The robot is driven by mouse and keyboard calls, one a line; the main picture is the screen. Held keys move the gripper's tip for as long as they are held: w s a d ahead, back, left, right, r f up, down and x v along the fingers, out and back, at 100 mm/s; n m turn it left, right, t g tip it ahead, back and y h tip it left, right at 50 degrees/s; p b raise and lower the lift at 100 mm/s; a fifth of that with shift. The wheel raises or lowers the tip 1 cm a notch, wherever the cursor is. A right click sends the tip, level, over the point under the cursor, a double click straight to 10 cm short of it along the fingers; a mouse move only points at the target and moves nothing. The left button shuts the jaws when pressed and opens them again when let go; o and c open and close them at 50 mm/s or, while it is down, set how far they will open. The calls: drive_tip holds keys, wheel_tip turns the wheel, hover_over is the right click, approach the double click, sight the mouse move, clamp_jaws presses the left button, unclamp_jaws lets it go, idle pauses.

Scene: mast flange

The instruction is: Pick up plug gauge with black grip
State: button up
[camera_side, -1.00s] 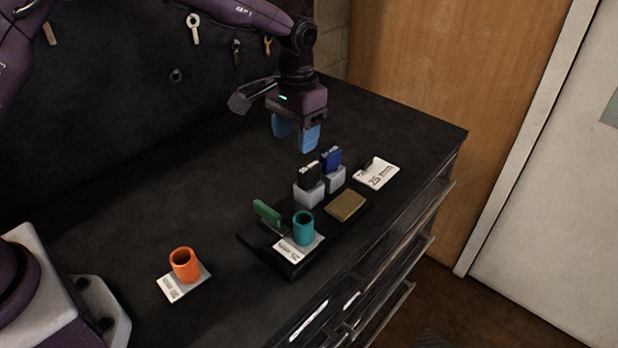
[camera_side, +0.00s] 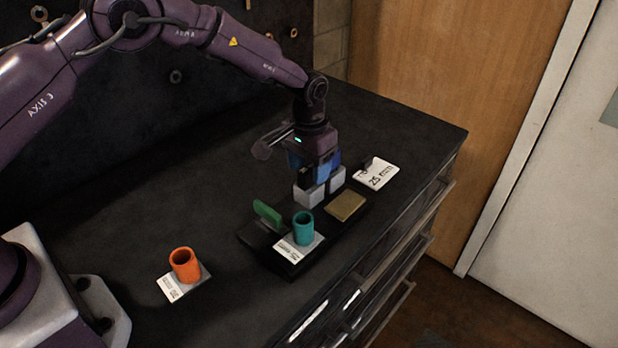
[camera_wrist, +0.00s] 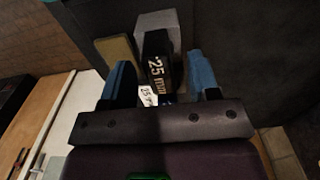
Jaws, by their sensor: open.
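The plug gauge with the black grip (camera_wrist: 158,62) shows in the wrist view, its grip marked "25 mm" standing between my blue fingers. Its grey block (camera_side: 308,194) shows in the side view, where my gripper (camera_side: 313,176) hides most of the grip. My gripper is open, with one finger on each side of the black grip; in the wrist view (camera_wrist: 161,76) a gap shows at each side. The blue-grip gauge stands just to the right on its own grey block (camera_side: 336,178), its blue grip (camera_side: 337,158) partly covered by my gripper.
A brass block (camera_side: 346,206), a teal ring (camera_side: 303,229) and a green piece (camera_side: 267,213) are nearby on the dark tray (camera_side: 256,240). A white "25 mm" card (camera_side: 377,172) lies at the right. An orange ring (camera_side: 185,265) stands apart at the left.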

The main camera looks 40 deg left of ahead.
wheel_tip(320, 180, down, 2)
drive_tip(key=shift+f, duration=0.1)
drive_tip(key=c, duration=1)
drive_tip(key=shift+r, duration=0.2)
